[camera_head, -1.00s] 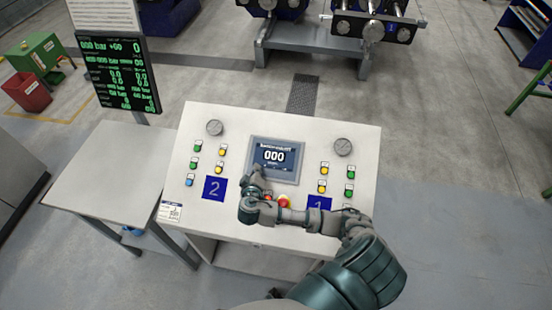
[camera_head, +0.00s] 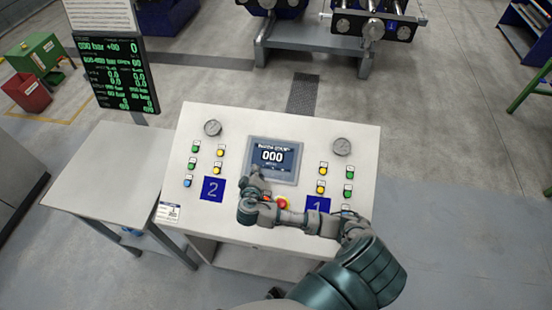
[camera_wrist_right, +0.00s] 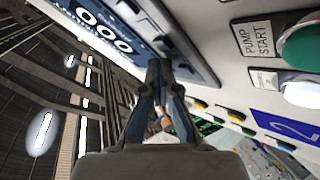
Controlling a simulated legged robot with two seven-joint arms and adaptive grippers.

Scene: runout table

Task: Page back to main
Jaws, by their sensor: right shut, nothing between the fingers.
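The control panel (camera_head: 205,120) is a white sloped console with a small dark screen (camera_head: 283,158) in its middle, showing a line of text above a large "000". In the right wrist view the screen (camera_wrist_right: 100,28) shows close and tilted at the upper left. My right gripper (camera_head: 257,183) is at the lower left corner of the screen, and in the right wrist view it (camera_wrist_right: 159,68) is shut and empty, its tips near the screen's frame. I cannot tell whether the tips touch it. My left gripper is not in view.
Green, yellow and blue buttons flank the screen, and a red knob (camera_head: 283,202) sits below it, beside my right arm. Two gauges sit near the top corners. A bare grey side table (camera_head: 110,165) stands left, with a black readout board (camera_head: 122,75) behind it.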

